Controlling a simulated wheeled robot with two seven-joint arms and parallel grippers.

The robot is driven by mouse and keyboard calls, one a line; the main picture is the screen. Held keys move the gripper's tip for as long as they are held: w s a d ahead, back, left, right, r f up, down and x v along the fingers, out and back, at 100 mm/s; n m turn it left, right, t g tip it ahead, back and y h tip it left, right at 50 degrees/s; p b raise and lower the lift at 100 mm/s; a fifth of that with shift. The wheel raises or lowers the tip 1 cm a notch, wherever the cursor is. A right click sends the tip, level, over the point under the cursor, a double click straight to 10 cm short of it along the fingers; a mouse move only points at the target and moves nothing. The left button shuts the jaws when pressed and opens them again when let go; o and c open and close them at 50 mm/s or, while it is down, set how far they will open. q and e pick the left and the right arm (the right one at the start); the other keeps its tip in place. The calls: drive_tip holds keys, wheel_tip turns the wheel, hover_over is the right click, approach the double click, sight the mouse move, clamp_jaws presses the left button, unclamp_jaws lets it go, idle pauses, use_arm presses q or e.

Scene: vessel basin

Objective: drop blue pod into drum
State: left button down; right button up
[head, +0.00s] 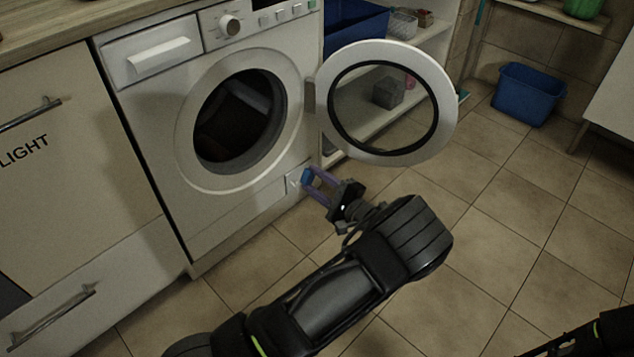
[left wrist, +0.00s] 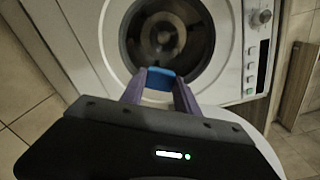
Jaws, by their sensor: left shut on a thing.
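A small blue pod (head: 307,176) is held between the purple fingertips of my left gripper (head: 312,180), low in front of the washer, below and to the right of its round opening. The pod also shows in the left wrist view (left wrist: 160,79), where my left gripper (left wrist: 159,85) is shut on it with the opening beyond. The drum (head: 238,118) is dark inside, and it shows in the left wrist view (left wrist: 166,38) too. The washer's round door (head: 440,110) stands open to the right. Part of my right arm is at the bottom right; its gripper is not visible.
The washer (head: 165,130) stands beside a cabinet (head: 60,190) on the left. Shelves with a blue bin (head: 355,30) are behind the open door. Another blue bin (head: 527,95) is on the floor at the back right. The tiled floor (head: 480,240) is clear.

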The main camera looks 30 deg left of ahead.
use_arm(q)
drive_tip(key=b+x, duration=1.1)
drive_tip(key=x, duration=2.8)
drive_tip(key=shift+a+b, duration=0.25)
drive_tip(key=shift+b, duration=0.05)
drive_tip(key=shift+r, duration=0.1)
drive_tip(key=c, duration=0.8)
unclamp_jaws()
drive_tip(key=shift+c, duration=0.2)
drive_tip(key=shift+d, duration=0.1)
